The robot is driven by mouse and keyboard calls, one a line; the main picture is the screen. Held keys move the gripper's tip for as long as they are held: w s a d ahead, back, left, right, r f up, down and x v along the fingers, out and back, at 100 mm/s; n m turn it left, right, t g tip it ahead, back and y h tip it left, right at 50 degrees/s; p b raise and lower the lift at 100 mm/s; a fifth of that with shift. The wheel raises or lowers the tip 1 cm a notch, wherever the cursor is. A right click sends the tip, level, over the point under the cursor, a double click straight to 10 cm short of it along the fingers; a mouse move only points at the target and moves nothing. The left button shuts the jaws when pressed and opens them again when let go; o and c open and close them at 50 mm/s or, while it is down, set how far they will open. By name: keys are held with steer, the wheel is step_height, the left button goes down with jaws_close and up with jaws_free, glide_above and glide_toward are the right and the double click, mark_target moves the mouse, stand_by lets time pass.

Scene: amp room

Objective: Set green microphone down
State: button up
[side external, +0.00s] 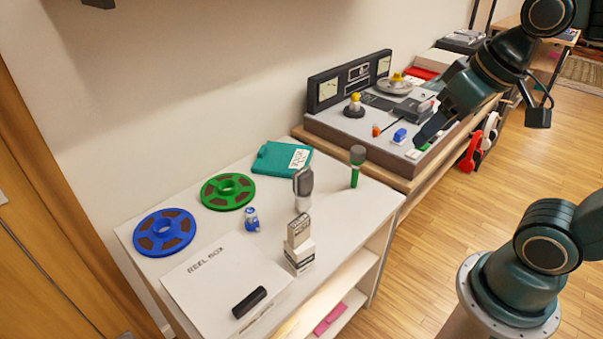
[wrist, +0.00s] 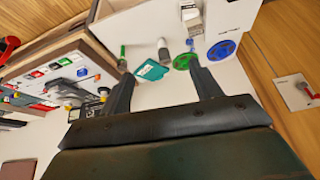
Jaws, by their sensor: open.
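The green microphone (side external: 355,177) stands upright on the white table (side external: 345,225), near its right edge beside the grey console. It has a green handle and a grey head. In the wrist view it shows small at the upper left (wrist: 123,53). My gripper (side external: 432,130) is open, over the right part of the console and apart from the microphone. Its two dark fingers are spread and empty in the wrist view (wrist: 162,74).
A grey-headed microphone (side external: 303,185), white boxes (side external: 300,256), a teal case (side external: 277,159), a green reel (side external: 228,192) and a blue reel (side external: 164,232) share the table. The console (side external: 345,125) with raised knobs and meters adjoins it. The table's right front is clear.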

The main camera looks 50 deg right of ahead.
steer(key=shift+s+a+f+n, duration=0.2)
steer(key=shift+s+f+n, duration=0.1)
steer(key=shift+s, duration=0.4)
steer(key=shift+s+a+f+n, duration=0.15)
steer(key=shift+s+f+n, duration=0.1)
steer(key=shift+s, duration=0.4)
